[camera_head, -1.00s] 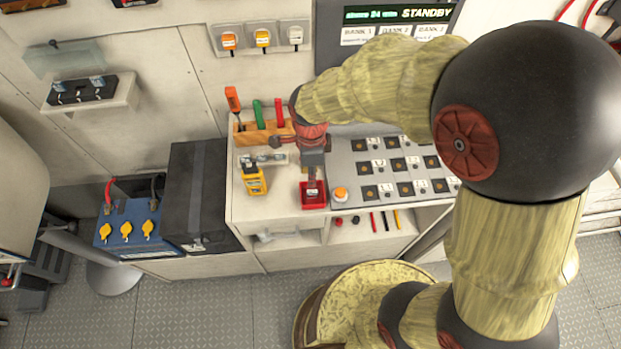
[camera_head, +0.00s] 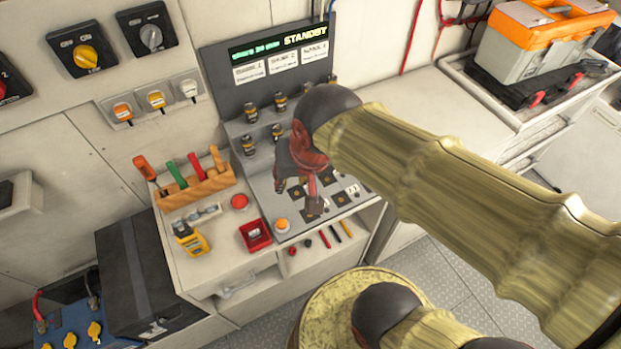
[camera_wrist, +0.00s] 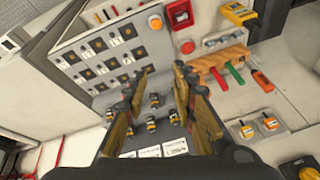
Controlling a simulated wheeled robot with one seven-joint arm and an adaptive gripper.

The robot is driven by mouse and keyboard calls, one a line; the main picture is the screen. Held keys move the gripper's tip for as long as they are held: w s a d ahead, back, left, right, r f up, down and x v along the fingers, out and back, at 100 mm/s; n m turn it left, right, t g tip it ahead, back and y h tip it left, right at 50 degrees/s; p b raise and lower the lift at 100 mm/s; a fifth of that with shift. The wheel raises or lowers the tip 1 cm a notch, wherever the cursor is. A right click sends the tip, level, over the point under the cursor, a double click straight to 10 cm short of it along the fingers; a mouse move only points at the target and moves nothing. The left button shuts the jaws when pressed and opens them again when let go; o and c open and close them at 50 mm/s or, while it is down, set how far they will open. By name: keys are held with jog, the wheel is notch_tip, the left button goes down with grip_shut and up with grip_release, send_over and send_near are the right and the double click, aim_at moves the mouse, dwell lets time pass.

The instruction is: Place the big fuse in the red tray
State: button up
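The red tray (camera_head: 256,236) sits on the white counter, left of the grey socket panel; it also shows at the top of the wrist view (camera_wrist: 181,13). Something small may lie in it, but I cannot tell what. Several dark fuses with gold bands (camera_head: 248,145) stand on the stepped grey rack behind the panel. They also show beyond my fingers in the wrist view (camera_wrist: 153,100). I cannot tell which one is the big fuse. My gripper (camera_head: 312,205) is above the socket panel, right of the tray. In the wrist view its fingers (camera_wrist: 160,88) are apart with nothing visible held.
A wooden tool holder (camera_head: 195,187), a yellow meter (camera_head: 191,240) and a red button (camera_head: 239,202) stand on the counter. An orange button (camera_head: 282,225) is beside the tray. The display board (camera_head: 270,65) rises behind the rack. A toolbox (camera_head: 540,45) stands at far right.

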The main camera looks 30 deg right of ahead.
jog(key=s+n, duration=0.1)
jog(key=s+d+r+n, duration=0.1)
jog(key=s+d+r+n+t, duration=0.1)
jog(key=n, duration=0.1)
jog(key=shift+s+r, duration=0.25)
jog(key=shift+s, duration=0.15)
jog(key=shift+f+b, duration=0.95)
